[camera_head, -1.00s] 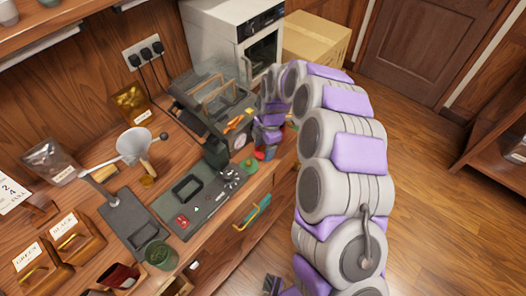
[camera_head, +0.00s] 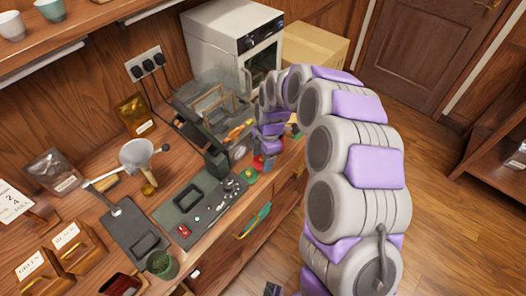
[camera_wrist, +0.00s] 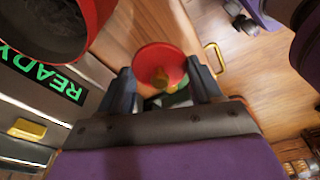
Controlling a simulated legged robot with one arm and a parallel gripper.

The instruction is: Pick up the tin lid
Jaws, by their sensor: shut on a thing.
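The tin lid (camera_wrist: 150,59) is a round red disc with a small knob-like part near its lower edge. In the wrist view it sits between the two dark fingers of my gripper (camera_wrist: 162,84), which is shut on it. The exact contact at the fingertips is hard to see. In the head view my gripper (camera_head: 266,150) is low over the counter's front edge, with a small red patch beneath it. My arm hides part of that spot.
In the wrist view, a red-rimmed round opening with a dark inside is at upper left, near a panel reading READY (camera_wrist: 62,84). A dark press (camera_head: 205,135) stands left of my gripper.

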